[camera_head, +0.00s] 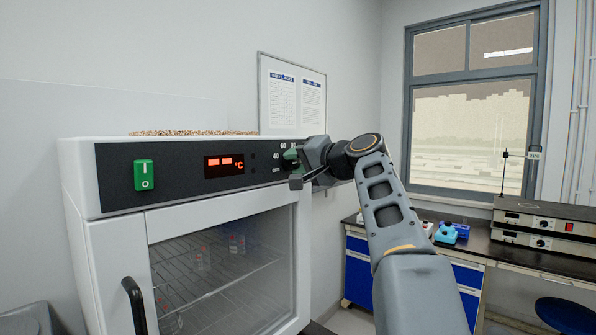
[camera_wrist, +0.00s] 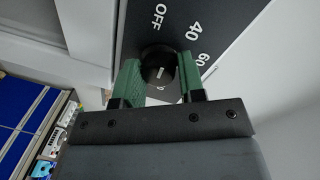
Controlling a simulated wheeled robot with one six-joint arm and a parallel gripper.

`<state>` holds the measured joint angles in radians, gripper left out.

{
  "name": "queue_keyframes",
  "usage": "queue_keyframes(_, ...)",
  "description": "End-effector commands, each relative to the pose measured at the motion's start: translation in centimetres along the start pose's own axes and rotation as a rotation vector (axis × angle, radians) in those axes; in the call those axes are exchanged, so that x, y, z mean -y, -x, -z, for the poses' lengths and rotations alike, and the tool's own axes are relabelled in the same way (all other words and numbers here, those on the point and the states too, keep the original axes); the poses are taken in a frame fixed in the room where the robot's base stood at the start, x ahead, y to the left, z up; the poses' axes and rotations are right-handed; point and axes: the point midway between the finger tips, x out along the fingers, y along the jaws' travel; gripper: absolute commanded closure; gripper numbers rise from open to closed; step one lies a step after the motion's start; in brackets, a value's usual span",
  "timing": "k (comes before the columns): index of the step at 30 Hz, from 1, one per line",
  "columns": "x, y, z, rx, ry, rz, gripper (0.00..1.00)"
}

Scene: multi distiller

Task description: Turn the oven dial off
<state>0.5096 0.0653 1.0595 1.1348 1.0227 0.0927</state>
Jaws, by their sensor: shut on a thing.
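The oven (camera_head: 180,225) stands at the left in the head view, with a dark control panel along its top front. Its black dial (camera_wrist: 158,68) sits between the two green fingers of my gripper (camera_wrist: 158,80) in the wrist view. The fingers are shut on the dial's sides. A white mark shows on the dial's face. The labels OFF (camera_wrist: 159,15), 40 and 60 are printed around it. In the head view my gripper (camera_head: 294,160) is at the panel's right end and mostly hides the dial.
A green power switch (camera_head: 144,175) and a red display (camera_head: 224,165) are on the panel. The glass door (camera_head: 225,265) below is closed, with a black handle (camera_head: 134,305). A wall and a bench (camera_head: 470,245) with instruments lie to the right.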

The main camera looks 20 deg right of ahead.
Motion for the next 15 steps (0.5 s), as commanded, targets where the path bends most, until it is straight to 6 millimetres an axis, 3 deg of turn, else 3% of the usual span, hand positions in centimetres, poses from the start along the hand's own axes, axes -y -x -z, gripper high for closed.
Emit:
queue_keyframes(1,-0.73,-0.22,-0.29,0.003,0.034,-0.008,0.87)
queue_keyframes(15,-0.66,-0.24,-0.22,-0.026,0.304,-0.009,0.87)
